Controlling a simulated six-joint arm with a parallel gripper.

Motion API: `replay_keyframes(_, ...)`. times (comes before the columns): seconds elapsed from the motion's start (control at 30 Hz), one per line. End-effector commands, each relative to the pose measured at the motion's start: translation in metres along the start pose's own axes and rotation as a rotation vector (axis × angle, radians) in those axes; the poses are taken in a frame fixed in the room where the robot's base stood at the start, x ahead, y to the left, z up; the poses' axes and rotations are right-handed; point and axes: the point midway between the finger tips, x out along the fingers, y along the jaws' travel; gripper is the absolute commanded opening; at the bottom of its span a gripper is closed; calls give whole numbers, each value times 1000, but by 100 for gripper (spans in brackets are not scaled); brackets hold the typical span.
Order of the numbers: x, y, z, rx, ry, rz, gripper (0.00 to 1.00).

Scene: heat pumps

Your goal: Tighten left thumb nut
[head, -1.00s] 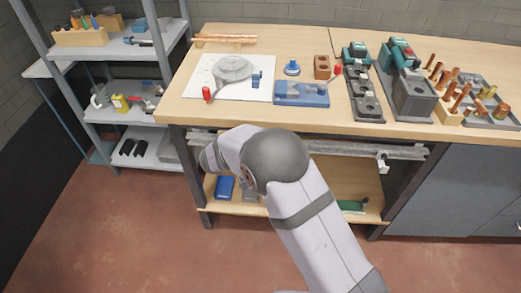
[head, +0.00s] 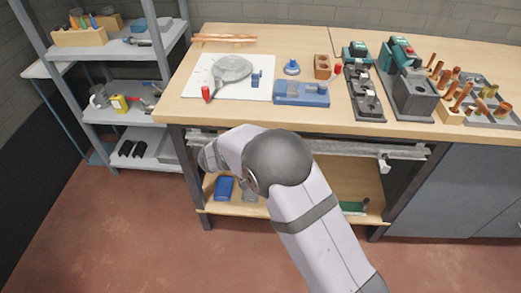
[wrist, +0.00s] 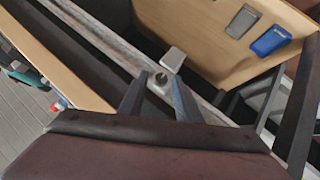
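In the wrist view a long grey metal rail (wrist: 119,48) runs diagonally under the bench edge. A small dark round nut (wrist: 160,81) shows on it, beside a pale block-like bracket (wrist: 172,59). My gripper (wrist: 161,79) has its two grey fingers apart, one on each side of the nut. I see a small gap beside the nut; contact is not clear.
The workbench top (head: 300,120) above the rail holds tools and fixtures. A lower shelf (head: 330,190) sits below, with a blue item (head: 223,188) on it. A grey shelving unit (head: 115,85) stands at left. The red floor in front is clear.

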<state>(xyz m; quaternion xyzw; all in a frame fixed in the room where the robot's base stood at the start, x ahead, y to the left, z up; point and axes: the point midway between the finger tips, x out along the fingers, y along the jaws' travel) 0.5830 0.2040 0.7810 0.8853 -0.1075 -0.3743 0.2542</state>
Motion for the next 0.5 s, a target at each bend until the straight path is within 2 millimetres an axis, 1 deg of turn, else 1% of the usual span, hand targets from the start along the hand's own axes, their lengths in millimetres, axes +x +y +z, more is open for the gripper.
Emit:
replay_keyframes(0.03,0,2,-4,3,6,2,30)
replay_keyframes(0.07,0,2,-4,3,7,2,24)
replay_keyframes(0.1,0,2,-4,3,7,3,14)
replay_keyframes(0.17,0,2,-4,3,7,3,0)
replay_keyframes(0.5,0,3,-4,3,7,5,0)
